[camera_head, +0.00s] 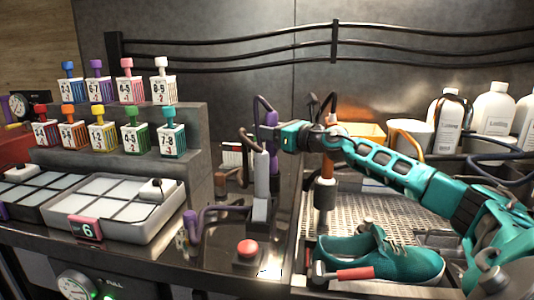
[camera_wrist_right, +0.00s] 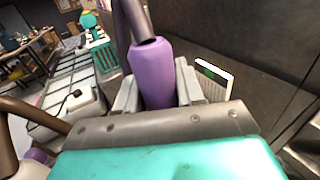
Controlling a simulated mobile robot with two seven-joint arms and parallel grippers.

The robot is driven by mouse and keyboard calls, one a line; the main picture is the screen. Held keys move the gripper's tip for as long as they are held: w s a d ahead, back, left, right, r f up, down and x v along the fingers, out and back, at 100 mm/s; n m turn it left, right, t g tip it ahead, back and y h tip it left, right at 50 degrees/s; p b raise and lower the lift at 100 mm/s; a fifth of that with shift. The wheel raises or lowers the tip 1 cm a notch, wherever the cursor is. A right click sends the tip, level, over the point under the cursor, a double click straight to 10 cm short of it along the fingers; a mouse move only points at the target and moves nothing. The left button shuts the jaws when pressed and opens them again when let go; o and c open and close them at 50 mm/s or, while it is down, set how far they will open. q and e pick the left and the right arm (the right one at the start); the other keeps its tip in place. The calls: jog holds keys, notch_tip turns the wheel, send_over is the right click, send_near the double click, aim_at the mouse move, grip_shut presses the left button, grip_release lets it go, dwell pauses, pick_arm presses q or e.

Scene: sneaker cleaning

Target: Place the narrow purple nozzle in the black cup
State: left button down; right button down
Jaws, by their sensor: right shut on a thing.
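My right gripper (camera_head: 275,139) is shut on a purple nozzle (camera_wrist_right: 152,75) with a dark bent tube on top. The nozzle is roughly upright between the fingers in the right wrist view, and its purple body (camera_head: 268,121) also shows in the head view. Another purple nozzle (camera_head: 191,221) with a bent dark tube is left of that holder. I cannot clearly make out the black cup. My left gripper is not in view.
A red button (camera_head: 247,251) sits at the counter's front. A stepped grey rack (camera_head: 190,150) with several numbered bottles and a white-celled tray (camera_head: 165,218) stand left. A teal shoe (camera_head: 385,258) lies on a metal grate at right, with white bottles (camera_head: 493,105) behind.

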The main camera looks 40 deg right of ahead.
aim_at(267, 146)
notch_tip(267, 146, down, 4)
jog(key=shift+r+b, duration=0.1)
jog(key=shift+b, duration=0.65)
jog(key=shift+f, duration=0.25)
jog(key=shift+r, duration=0.1)
jog(key=c, duration=0.7)
grip_release()
jog(key=shift+f, duration=0.2)
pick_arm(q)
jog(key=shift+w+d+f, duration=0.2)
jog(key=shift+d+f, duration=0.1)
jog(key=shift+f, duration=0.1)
